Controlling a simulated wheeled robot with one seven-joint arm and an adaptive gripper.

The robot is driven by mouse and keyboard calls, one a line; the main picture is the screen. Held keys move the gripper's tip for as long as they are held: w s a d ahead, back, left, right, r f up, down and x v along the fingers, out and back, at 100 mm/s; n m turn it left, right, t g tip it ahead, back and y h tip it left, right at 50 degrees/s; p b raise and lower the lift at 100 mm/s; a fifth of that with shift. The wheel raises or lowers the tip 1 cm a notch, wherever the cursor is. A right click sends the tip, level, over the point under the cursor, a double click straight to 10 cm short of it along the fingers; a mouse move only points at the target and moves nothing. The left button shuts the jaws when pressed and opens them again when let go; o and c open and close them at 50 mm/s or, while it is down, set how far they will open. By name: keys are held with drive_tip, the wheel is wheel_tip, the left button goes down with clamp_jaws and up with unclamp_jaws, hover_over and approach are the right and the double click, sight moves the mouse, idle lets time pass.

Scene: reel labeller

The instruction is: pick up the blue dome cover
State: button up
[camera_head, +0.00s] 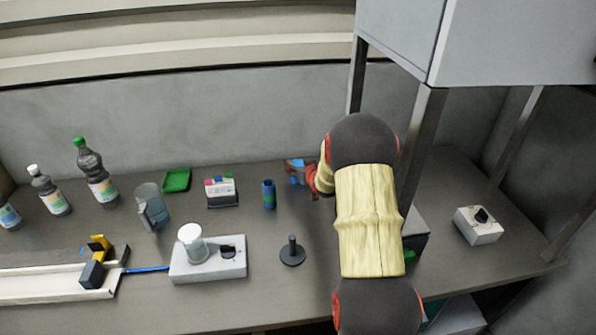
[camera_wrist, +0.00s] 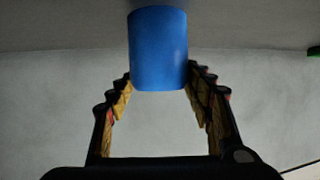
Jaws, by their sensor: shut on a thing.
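The blue dome cover (camera_wrist: 158,48) shows in the wrist view as a smooth blue, rounded-sided body between my two fingers. My gripper (camera_wrist: 160,84) is shut on it, with a fingertip against each side. In the head view, my gripper (camera_head: 300,172) is over the back of the bench, left of my arm, and only a small blue part of the cover (camera_head: 297,179) shows between the red-and-dark fingers. I cannot tell whether the cover touches the bench. My fingers hide part of it.
A blue-green cylinder (camera_head: 269,195) stands just left of my gripper. A black post on a disc (camera_head: 292,252) is in front. A white device (camera_head: 208,262), a small box (camera_head: 221,193) and a green tray (camera_head: 177,180) lie left. A grey cabinet (camera_head: 500,40) on posts overhangs the right.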

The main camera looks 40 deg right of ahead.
drive_tip(key=c, duration=0.4)
drive_tip(key=shift+r, duration=0.1)
drive_tip(key=shift+s+r+p, duration=0.15)
drive_tip(key=shift+r+p, duration=0.05)
drive_tip(key=shift+p, duration=0.15)
wheel_tip(320, 180, up, 7)
drive_tip(key=p, duration=0.3)
drive_tip(key=shift+a+f, duration=0.1)
drive_tip(key=s+a+p, duration=0.1)
drive_tip(key=s+a, duration=0.2)
drive_tip(key=s, duration=0.2)
drive_tip(key=s+a+p, duration=0.1)
drive_tip(key=s+a, duration=0.3)
drive_tip(key=s, duration=0.2)
drive_tip(key=s+a, duration=0.3)
drive_tip(key=s, duration=0.2)
drive_tip(key=shift+s+a+f+p, duration=0.15)
drive_tip(key=shift+s+f+p, duration=0.05)
drive_tip(key=shift+s+p, duration=0.2)
